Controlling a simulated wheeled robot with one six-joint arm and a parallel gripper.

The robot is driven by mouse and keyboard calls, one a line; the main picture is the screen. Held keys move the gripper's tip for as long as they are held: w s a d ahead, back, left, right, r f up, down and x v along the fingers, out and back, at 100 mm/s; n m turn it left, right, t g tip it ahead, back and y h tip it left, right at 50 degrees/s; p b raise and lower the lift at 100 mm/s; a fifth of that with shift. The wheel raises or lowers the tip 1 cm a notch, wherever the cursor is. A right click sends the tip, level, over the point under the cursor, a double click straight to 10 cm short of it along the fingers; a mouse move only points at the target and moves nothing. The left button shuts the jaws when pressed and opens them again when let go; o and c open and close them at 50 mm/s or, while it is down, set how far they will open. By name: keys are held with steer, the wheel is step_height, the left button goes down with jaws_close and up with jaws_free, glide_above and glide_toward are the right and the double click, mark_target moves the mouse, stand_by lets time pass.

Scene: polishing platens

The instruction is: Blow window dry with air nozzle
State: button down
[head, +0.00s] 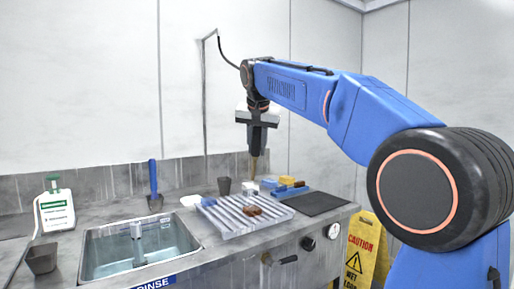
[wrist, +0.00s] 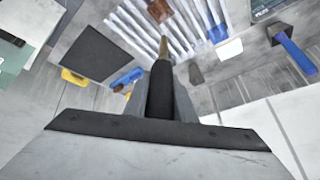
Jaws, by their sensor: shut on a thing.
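My gripper (head: 258,132) is shut on the air nozzle, with a dark body and a thin brass tip (head: 253,166) that points down. It is held in the air above the back of the counter. In the wrist view my gripper (wrist: 160,95) holds the nozzle's black body, and the brass tip (wrist: 163,46) reaches towards the ribbed rack (wrist: 186,35). A small brown piece, apparently the window (head: 254,210), lies on the ribbed rack (head: 226,226). It also shows in the wrist view (wrist: 159,10), beyond the tip and apart from it.
A sink (head: 100,257) with water is left of the rack. A dark mat (head: 315,203) lies to its right. A dark cup (head: 224,186), blue and yellow items (head: 286,183) and a white bottle (head: 56,211) stand on the counter. A yellow caution sign (head: 361,250) stands at right.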

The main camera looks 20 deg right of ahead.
mark_target(257, 131)
steer(key=shift+r, duration=2.5)
steer(key=shift+w, duration=0.1)
